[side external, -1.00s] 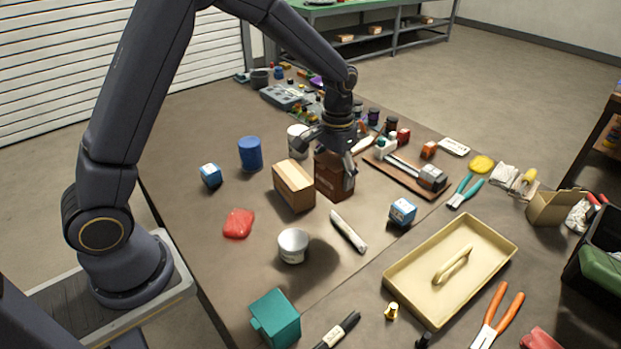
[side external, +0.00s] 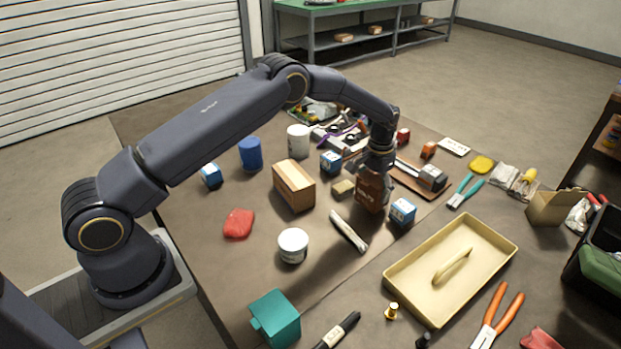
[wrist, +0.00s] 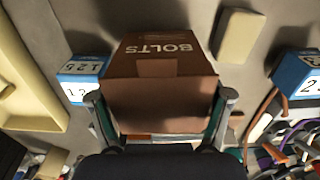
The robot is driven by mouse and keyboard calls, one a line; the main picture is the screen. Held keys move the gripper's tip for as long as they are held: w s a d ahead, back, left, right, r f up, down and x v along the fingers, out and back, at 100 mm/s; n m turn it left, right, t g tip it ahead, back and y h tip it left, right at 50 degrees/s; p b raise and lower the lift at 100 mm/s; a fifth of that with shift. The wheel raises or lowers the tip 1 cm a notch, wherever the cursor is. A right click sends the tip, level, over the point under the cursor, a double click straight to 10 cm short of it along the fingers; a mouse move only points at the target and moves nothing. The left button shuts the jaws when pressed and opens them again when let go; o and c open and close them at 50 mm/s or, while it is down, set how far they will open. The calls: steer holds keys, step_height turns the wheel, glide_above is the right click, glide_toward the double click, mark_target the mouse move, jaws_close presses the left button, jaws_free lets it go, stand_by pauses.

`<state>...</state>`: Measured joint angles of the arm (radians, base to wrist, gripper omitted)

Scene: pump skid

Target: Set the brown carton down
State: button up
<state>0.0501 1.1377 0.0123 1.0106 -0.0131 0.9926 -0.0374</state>
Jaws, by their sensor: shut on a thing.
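The brown carton (side external: 371,190), a dark brown box, is between the fingers of my gripper (side external: 377,170) in the side view, at the right middle of the table. In the wrist view the carton (wrist: 160,75) shows the word "BOLTS", and my gripper (wrist: 161,100) is shut on it with one finger on each side. A blue-and-white numbered box (side external: 402,212) stands close to its right in the side view. I cannot tell whether the carton's base touches the table; its underside is hidden.
A taped tan box (side external: 293,186) stands to the left. A small beige block (side external: 343,188) and a pale marker-like bar (side external: 349,231) lie near the carton. A cream tray (side external: 420,272) with a handle is in front to the right. Bare table shows around the red lump (side external: 239,223).

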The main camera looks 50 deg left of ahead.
steer(key=shift+f, duration=0.8)
steer(key=shift+f, duration=0.1)
steer(key=o, duration=1.5)
steer(key=shift+f, duration=0.1)
step_height(320, 180, up, 16)
steer(key=s, duration=0.1)
steer(key=s+a+r+t, duration=0.2)
steer(key=s+r+t, duration=0.1)
steer(key=s+r, duration=1.1)
steer(key=s+t, duration=0.1)
steer(key=s, duration=1.3)
steer(key=s+t, duration=0.1)
steer(key=s, duration=0.6)
steer(key=shift+s+a+r+t, duration=0.2)
steer(key=shift+s+a+t, duration=0.1)
steer(key=shift+s, duration=0.1)
